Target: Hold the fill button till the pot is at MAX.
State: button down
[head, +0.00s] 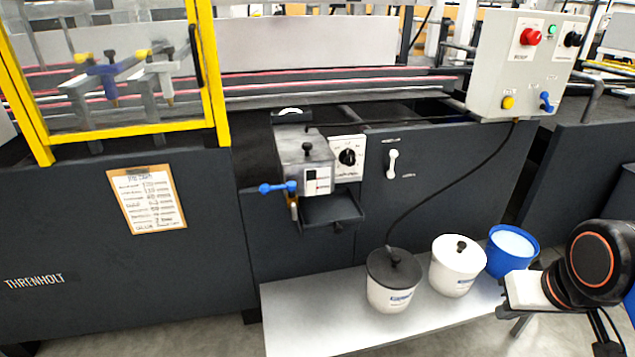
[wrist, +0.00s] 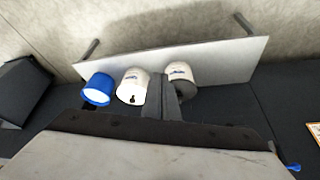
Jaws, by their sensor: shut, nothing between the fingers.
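The grey glue pot (head: 305,160) is mounted on the machine front in the head view. A small level window (head: 318,180) faces out; its level and marks are too small to read. A blue lever (head: 278,188) sticks out at its lower left. The grey control box (head: 530,65) at the upper right carries a red button (head: 531,36), a green button (head: 552,31) and a yellow button (head: 508,102). I cannot read which is the fill button. My gripper (wrist: 158,82) is shut and empty in the wrist view, apart from these buttons.
A low bench (head: 300,310) holds a dark-lidded tub (head: 390,292), a white-lidded tub (head: 455,275) and an open blue bucket (head: 510,250). A black cable (head: 450,185) hangs from the control box. A yellow-framed guard (head: 215,75) stands at the left.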

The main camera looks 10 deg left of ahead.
aim_at(509, 103)
dwell(0.3)
jog(key=w+d+r+m+t, duration=0.2)
jog(key=w+r, duration=0.1)
jog(key=w, duration=0.6)
jog(key=w+d+r+m+t+h, duration=0.1)
jog(key=w+d+r+t, duration=0.2)
jog(key=w, duration=0.6)
jog(key=w+d+r+m+t, duration=0.15)
jog(key=w+r, duration=0.25)
jog(key=w, duration=0.6)
jog(key=w+d+r+m+t+h, duration=0.3)
jog(key=w+d+r+m, duration=0.1)
jog(key=w+d, duration=0.4)
jog(key=w+d+r+m+t+h, duration=0.3)
jog(key=w+d+r+m+h, duration=0.1)
jog(key=w+d, duration=0.4)
jog(key=shift+w+d+r, duration=0.25)
jog(key=shift+w+r, duration=0.25)
jog(key=shift+w, duration=0.75)
jog(key=shift+w+t, duration=0.1)
jog(key=shift+t, duration=0.15)
jog(key=w+a, duration=0.3)
jog(key=w, duration=0.5)
jog(key=shift+w, duration=0.2)
